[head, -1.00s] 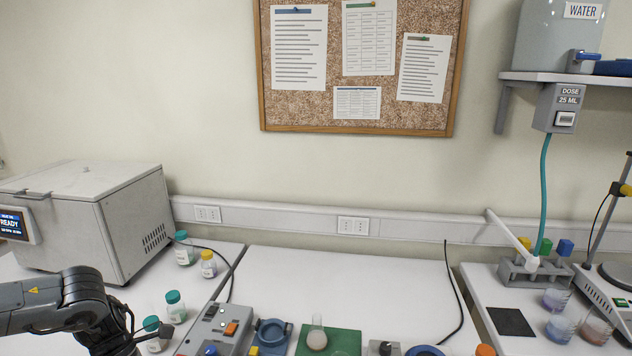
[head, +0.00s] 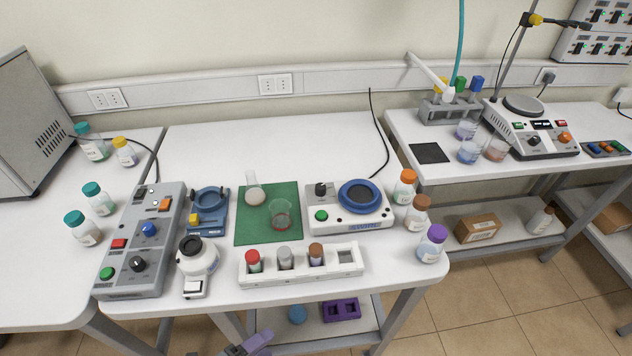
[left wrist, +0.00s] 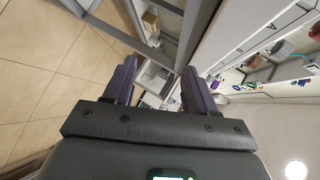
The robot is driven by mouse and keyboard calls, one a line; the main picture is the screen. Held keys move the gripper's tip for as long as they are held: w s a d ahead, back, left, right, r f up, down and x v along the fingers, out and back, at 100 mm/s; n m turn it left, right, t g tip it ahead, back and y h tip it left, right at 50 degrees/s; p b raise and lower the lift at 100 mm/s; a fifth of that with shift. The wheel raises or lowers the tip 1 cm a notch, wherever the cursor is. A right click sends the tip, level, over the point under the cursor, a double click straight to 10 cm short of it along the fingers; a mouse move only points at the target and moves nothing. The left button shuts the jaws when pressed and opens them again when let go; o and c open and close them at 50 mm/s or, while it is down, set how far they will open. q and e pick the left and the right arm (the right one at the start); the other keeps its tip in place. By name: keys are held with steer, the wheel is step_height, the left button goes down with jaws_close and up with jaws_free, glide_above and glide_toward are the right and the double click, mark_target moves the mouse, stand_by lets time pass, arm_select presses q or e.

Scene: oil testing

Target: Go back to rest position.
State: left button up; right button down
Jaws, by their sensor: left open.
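My left gripper (head: 250,344) shows only in part at the bottom edge of the head view, below the front of the middle table. In the left wrist view its two dark purple fingers (left wrist: 158,85) stand wide apart with nothing between them. It is clear of the objects on the table. My right gripper is in neither view.
The middle table (head: 330,140) carries a grey control box (head: 146,240), a green mat (head: 250,228) with a flask and a beaker, a white vial rack (head: 345,262), a stirrer (head: 325,212) and capped bottles (head: 432,244). A purple holder (head: 341,310) lies on the shelf below.

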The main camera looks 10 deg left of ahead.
arm_select(q)
steer(key=s+a+f+n+g+y, duration=0.25)
steer(key=s+n+g+y, duration=0.2)
steer(key=n, duration=0.65)
steer(key=s+a+f+n+g+y, duration=0.25)
steer(key=s+a+n, duration=0.2)
steer(key=n, duration=0.55)
step_height(320, 180, up, 16)
steer(key=p, duration=1.5)
steer(key=shift+r, duration=0.15)
steer(key=shift+w+d, duration=0.1)
